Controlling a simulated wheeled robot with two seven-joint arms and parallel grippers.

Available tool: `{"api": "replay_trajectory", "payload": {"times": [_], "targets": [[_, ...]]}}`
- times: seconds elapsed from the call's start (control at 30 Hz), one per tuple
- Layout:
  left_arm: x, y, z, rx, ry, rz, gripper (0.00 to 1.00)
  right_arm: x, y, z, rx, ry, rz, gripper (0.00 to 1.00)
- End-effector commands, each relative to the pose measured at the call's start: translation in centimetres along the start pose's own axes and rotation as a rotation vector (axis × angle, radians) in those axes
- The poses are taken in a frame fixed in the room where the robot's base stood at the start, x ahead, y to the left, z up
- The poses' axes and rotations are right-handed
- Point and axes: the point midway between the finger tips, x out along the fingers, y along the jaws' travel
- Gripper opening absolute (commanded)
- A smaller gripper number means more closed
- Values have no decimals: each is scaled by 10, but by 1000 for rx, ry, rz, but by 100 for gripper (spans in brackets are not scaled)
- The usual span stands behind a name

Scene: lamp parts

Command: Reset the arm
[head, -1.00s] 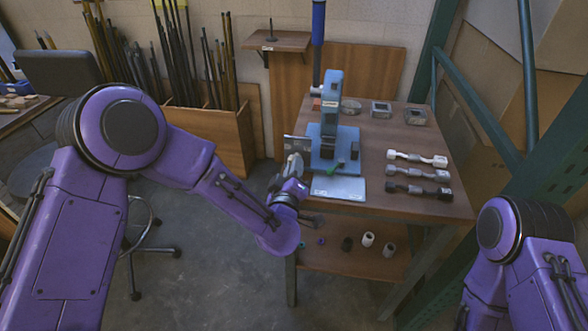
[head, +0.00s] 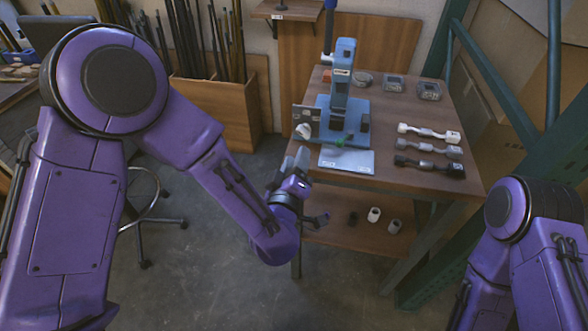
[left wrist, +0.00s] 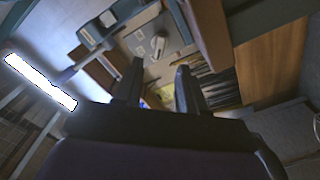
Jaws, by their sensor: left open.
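My left gripper (head: 308,190) hangs in front of the wooden table's left front corner in the head view, jaws apart. In the left wrist view its two dark fingers (left wrist: 160,78) are spread, with nothing between them. My purple left arm (head: 215,170) reaches in from the left, elbow bent. My right arm (head: 525,225) shows at the right edge, but its gripper is out of view. A blue press-like device (head: 342,95) stands upright on the table, with a small green piece (head: 342,142) at its base and a pale sheet (head: 347,160) in front.
The wooden table (head: 385,150) bears several dumbbell-shaped parts (head: 428,149) at right and small grey boxes (head: 395,83) at the back. White cylinders (head: 374,214) stand on its lower shelf. A rod bin (head: 215,105) stands behind my left arm.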

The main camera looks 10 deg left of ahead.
Motion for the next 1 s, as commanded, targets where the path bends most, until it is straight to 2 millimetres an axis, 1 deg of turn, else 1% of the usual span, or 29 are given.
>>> {"api": "replay_trajectory", "payload": {"times": [0.03, 0.1, 0.2, 0.67, 0.73, 0.77, 0.8, 0.83, 0.87, 0.9, 0.97, 1.0], "targets": [[-9, -1, 1, 2, -1, 1, 40, 3, 0, 1, 0, 0, 0, 43], [-19, -1, 1, 1, -1, 0, 40, 5, 0, 2, 0, 0, 0, 43], [-27, 0, 0, 1, 0, 0, 40, 5, 0, 2, 0, 0, 0, 43], [-28, 0, 0, 0, 1, -1, 40, 5, 0, 2, 0, 0, 0, 43], [-28, 0, 3, 4, -18, 0, 40, 5, 0, 2, 0, 0, 0, 43], [-28, 0, 8, 13, -41, -2, 40, 5, 0, 2, 0, 0, 0, 43], [-29, -5, 15, 39, -86, -15, 40, 5, 0, 2, 0, 0, 0, 43], [-30, -17, 19, 75, -126, -41, 40, 5, 0, 2, 0, 0, 0, 43], [-32, -38, 24, 119, -175, -89, 40, 5, 0, 2, 0, 0, 0, 43], [-39, -71, 32, 164, -239, -164, 40, 5, 0, 2, 0, 0, 0, 43], [-57, -123, 43, 225, -335, -286, 40, 5, 0, 2, 0, 0, 0, 43], [-73, -156, 48, 258, -395, -369, 40, 5, 0, 2, 0, 0, 0, 43]]}}
